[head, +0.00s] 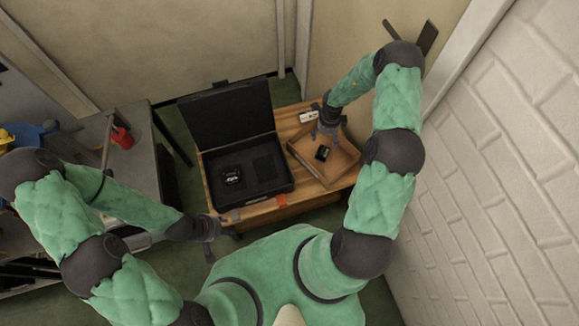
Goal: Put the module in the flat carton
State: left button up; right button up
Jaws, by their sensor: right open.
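The flat carton (343,171) is a shallow open brown box on the right part of the wooden table. A small black module (323,153) with a pale mark lies inside it, towards its left side. My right gripper (325,135) is open above the far part of the carton, just beyond the module, and appears apart from it. My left gripper (210,252) hangs near the table's front left corner, away from the carton; its fingers are too small to read.
An open black case (279,187) stands left of the carton, with a dark round-marked item (232,177) in its foam. A white item (308,116) lies behind the carton. Red (282,200) and grey (233,216) pieces lie along the front edge. A red cup (122,137) stands on the left bench.

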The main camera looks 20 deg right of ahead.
jog(key=s+a+n+y, duration=0.1)
jog(key=s+a+n, duration=0.5)
jog(key=a+n, duration=0.2)
jog(key=s+a+r+n+y, duration=0.1)
jog(key=s+a+n, duration=0.5)
jog(key=a+n, duration=0.3)
jog(key=s+a+r+n+y, duration=0.1)
jog(key=s+a+n, duration=0.5)
jog(key=a, duration=0.6)
jog(key=shift+a+n+t+y, duration=0.25)
jog(key=shift+n+y, duration=0.35)
jog(key=shift+n, duration=0.6)
jog(key=shift+w, duration=0.1)
